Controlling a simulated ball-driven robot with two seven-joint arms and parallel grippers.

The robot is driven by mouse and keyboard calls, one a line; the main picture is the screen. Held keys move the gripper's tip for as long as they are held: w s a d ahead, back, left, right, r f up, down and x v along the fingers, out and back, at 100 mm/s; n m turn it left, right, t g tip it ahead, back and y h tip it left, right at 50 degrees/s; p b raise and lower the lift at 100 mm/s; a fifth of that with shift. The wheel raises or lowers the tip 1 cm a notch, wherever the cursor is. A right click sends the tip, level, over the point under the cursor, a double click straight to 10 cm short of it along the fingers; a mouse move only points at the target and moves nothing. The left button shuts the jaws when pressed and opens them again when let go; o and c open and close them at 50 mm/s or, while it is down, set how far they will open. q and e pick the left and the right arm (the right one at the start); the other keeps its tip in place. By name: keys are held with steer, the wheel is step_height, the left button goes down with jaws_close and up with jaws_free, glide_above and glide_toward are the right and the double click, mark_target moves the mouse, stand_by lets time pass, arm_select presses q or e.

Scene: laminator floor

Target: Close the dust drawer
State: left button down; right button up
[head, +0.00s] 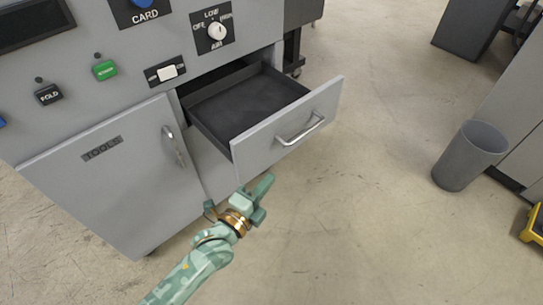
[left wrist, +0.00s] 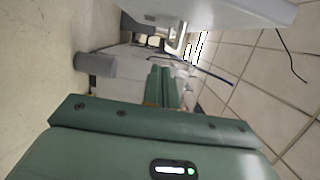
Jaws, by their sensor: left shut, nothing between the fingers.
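The dust drawer (head: 286,137) is pulled out of the grey machine cabinet (head: 105,160) in the head view. Its dark inside (head: 245,103) shows and looks empty. A silver bar handle (head: 300,130) is on its front panel. My left gripper (head: 264,186) is shut and empty, just below the lower left part of the drawer front, and I cannot tell whether it touches. In the left wrist view, the shut green fingers (left wrist: 163,85) point forward with nothing between them. A pale panel (left wrist: 225,12) crosses the top of that view. My right gripper is not in view.
A closed TOOLS door (head: 100,185) with a handle is left of the drawer. Knobs and buttons, including a dial (head: 216,31), sit above. A grey bin (head: 470,155) stands at the right, near a yellow object (head: 533,224). The floor before the drawer is clear.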

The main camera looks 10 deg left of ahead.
mark_target(271, 156)
arm_select(q)
steer(key=w+b, duration=0.2)
steer(key=w, duration=0.2)
steer(key=w+b, duration=0.2)
steer(key=w, duration=0.2)
steer(key=shift+w+f, duration=0.2)
steer(key=shift+w, duration=0.15)
steer(key=shift+w+a+r, duration=0.1)
steer(key=shift+w+a, duration=0.05)
steer(key=shift+a, duration=0.1)
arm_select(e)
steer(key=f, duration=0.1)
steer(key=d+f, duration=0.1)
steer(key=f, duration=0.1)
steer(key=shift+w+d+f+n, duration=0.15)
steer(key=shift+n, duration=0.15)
arm_select(q)
steer(key=shift+a, duration=0.1)
